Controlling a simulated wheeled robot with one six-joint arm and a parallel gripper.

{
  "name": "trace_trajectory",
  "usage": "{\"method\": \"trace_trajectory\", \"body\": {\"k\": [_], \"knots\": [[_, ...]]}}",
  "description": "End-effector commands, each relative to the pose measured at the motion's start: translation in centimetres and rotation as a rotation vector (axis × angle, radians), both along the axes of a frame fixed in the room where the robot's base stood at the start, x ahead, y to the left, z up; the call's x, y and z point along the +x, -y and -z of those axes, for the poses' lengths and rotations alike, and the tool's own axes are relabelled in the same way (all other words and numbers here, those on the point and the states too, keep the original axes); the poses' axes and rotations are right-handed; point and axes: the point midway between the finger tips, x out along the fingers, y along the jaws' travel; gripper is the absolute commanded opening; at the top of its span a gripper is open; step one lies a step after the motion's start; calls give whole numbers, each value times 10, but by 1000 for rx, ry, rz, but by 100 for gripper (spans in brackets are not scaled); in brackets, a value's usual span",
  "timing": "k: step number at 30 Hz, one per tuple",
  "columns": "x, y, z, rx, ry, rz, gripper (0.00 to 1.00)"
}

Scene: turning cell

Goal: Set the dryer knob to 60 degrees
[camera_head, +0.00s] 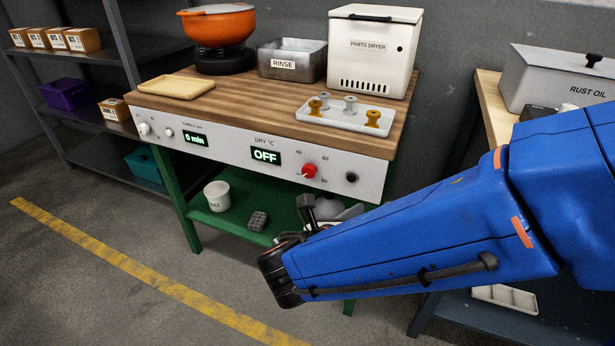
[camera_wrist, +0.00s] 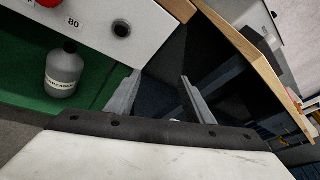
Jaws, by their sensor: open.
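The red dryer knob (camera_head: 309,171) is on the white front panel (camera_head: 225,148) under the bench top, with numbers such as 40 and 80 around it. The dryer display (camera_head: 265,156) beside it reads OFF. In the wrist view only the lower edge of the red knob (camera_wrist: 49,3) shows at the top left, near the 80 mark. My gripper (camera_wrist: 158,85) is open and empty, below and to the right of the knob, apart from it. In the head view my blue arm hides most of the gripper. The white parts dryer (camera_head: 372,52) stands on the bench.
A black round fitting (camera_head: 351,177) is on the panel right of the knob. A grey bottle (camera_wrist: 64,68) stands on the green lower shelf (camera_wrist: 20,95). A tray (camera_head: 345,121) with several spools is on the bench. Another bench (camera_head: 490,100) stands to the right across a dark gap.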

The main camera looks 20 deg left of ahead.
Motion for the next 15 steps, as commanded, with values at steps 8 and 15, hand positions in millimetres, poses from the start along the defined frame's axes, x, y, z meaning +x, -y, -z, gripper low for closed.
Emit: {"method": "trace_trajectory", "body": {"k": [8,15], "knots": [[-57,-118,5,-317,110,-336,48],[-89,-161,7,-435,174,-456,48]]}}
